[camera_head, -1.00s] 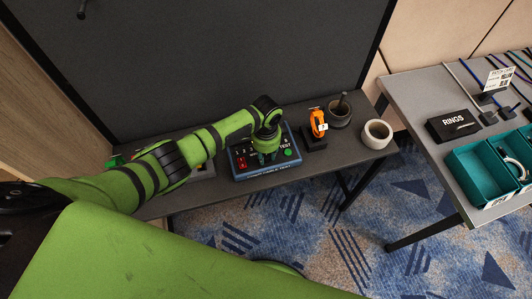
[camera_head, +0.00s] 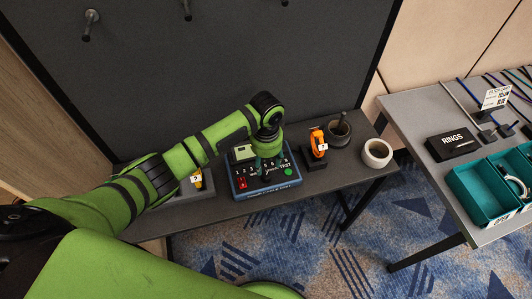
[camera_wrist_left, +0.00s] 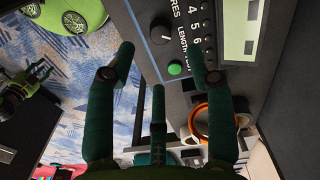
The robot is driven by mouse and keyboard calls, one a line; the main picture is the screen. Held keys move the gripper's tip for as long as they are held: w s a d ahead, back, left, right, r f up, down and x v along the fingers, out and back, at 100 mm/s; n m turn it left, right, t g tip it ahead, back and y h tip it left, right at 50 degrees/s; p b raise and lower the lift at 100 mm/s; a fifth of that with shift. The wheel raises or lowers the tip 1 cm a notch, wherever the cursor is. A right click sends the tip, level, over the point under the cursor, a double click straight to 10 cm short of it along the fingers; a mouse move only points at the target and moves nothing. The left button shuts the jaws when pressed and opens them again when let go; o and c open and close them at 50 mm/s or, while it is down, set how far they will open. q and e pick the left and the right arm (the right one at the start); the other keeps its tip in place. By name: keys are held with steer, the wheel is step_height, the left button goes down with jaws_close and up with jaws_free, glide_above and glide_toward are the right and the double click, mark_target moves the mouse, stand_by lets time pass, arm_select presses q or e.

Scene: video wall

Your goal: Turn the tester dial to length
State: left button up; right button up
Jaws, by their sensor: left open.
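The cable tester (camera_head: 265,192) is a dark box with a blue edge, a green TEST button (camera_head: 288,172), a red part (camera_head: 241,183) and a small screen (camera_head: 243,152). My left gripper (camera_head: 267,167) is over its middle, fingers pointing down, and hides the dial in the head view. In the left wrist view the black dial (camera_wrist_left: 161,33) with a white pointer mark shows between the open fingertips of my left gripper (camera_wrist_left: 161,58), and appears apart from them. The word LENGTH is printed beside it. A dark clawed part at the left, probably my right gripper (camera_wrist_left: 27,84), is small and unclear.
A dark upright panel (camera_head: 200,80) rises behind. A second table with teal bins (camera_head: 475,190) stands at the right.

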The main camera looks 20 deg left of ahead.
arm_select(q)
step_height(320, 180, up, 4)
steer(key=shift+f, duration=0.1)
stand_by(0.5)
